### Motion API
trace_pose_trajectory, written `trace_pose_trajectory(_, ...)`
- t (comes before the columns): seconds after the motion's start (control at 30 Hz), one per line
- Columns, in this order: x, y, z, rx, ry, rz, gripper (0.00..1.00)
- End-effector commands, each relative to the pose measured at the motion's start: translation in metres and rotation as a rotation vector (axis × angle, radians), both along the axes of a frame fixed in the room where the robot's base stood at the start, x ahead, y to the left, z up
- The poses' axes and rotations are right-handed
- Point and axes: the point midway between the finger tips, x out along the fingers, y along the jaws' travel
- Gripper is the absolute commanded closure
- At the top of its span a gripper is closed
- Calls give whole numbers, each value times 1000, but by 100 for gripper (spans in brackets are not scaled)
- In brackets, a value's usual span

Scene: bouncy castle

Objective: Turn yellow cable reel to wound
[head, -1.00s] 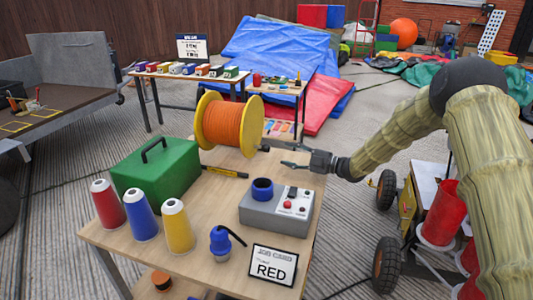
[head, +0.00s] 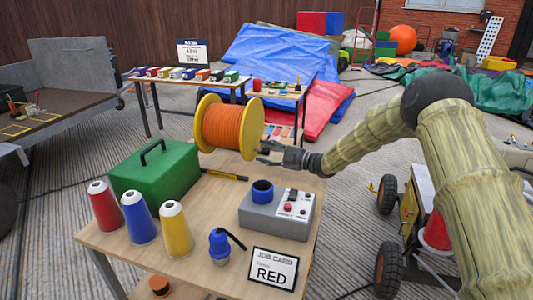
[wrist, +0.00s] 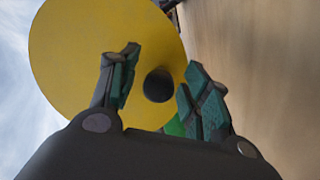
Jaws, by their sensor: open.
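The yellow cable reel (head: 252,128) stands at the back of the wooden table, with orange cable (head: 221,125) wound between its two yellow flanges. My gripper (head: 262,152) is just right of the reel's right flange, near its lower edge. In the wrist view the yellow flange (wrist: 90,50) fills the upper left, with a dark round knob or hub (wrist: 158,86) on it. My gripper (wrist: 155,90) is open there, its green-padded fingers to either side of the dark knob in the picture. I cannot tell whether they touch it.
On the wooden table (head: 205,215) are a green toolbox (head: 160,168), red, blue and yellow thread cones (head: 140,218), a grey control box (head: 277,212), a blue plug (head: 220,245) and a job card reading RED (head: 273,268). The table's right edge lies below my arm.

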Motion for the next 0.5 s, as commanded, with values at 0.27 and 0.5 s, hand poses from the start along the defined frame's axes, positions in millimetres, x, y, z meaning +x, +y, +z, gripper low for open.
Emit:
trace_pose_trajectory(0.27,0,0,0,0,0,0,87)
trace_pose_trajectory(0.5,0,-1,0,0,1,0,100)
